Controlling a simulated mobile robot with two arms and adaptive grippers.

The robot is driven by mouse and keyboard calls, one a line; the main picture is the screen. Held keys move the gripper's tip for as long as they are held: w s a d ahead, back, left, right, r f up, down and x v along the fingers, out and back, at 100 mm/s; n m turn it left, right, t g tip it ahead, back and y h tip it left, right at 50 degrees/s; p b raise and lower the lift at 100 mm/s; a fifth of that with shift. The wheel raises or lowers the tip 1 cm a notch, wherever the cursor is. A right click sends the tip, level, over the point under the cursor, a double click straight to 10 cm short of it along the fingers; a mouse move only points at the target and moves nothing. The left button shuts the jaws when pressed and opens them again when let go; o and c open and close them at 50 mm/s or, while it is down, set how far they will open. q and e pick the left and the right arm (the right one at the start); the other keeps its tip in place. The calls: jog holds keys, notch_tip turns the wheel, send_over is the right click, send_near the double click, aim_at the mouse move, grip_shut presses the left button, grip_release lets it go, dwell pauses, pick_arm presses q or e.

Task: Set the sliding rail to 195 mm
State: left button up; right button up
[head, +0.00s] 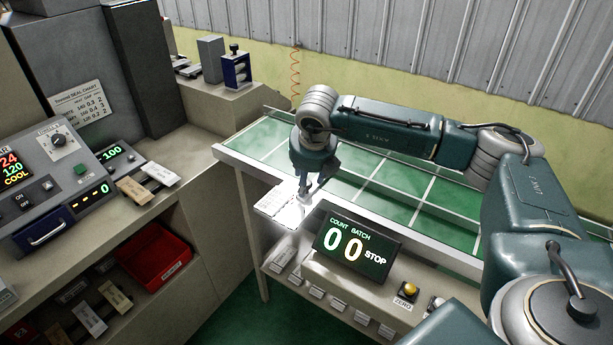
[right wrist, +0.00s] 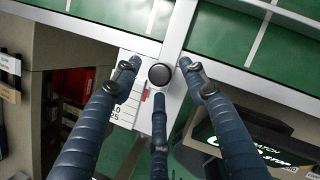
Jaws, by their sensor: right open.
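The sliding rail's round black knob (right wrist: 160,75) sits on a pale metal rail (right wrist: 180,32) in the right wrist view. Beside it is a white scale plate (right wrist: 122,101) with black marks and partly hidden numbers; a small red pointer (right wrist: 143,96) shows at its edge. The scale plate (head: 277,207) is also in the head view, too bright to read. My right gripper (head: 308,192) is over the rail's end near the plate. In the right wrist view its fingers (right wrist: 160,85) are open and spread around the knob; contact cannot be told. My left gripper is not in view.
A green conveyor table (head: 375,185) with a metal edge lies under my right arm. A count display (head: 352,243) reading 00 STOP stands just in front. A control panel (head: 62,180) and a red bin (head: 158,256) are at the left.

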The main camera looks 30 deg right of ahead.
jog(key=shift+w+f, duration=0.1)
jog(key=shift+f, duration=0.2)
jog(key=shift+c, duration=0.8)
grip_shut()
jog(key=shift+s+a+f+b, duration=0.15)
jog(key=shift+s+a+b, duration=0.05)
jog(key=shift+a+b, duration=0.35)
jog(key=shift+s+a+f+b, duration=0.15)
jog(key=shift+s+a+b, duration=0.05)
jog(key=shift+a+b, duration=0.3)
jog(key=shift+s+a+r, duration=0.15)
jog(key=shift+a, duration=0.15)
jog(key=shift+a+r, duration=0.1)
jog(key=shift+r, duration=0.1)
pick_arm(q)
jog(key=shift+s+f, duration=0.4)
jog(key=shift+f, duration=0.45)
pick_arm(e)
jog(key=shift+o, duration=0.8)
grip_release()
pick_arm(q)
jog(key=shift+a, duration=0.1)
pick_arm(e)
jog(key=v, duration=1.2)
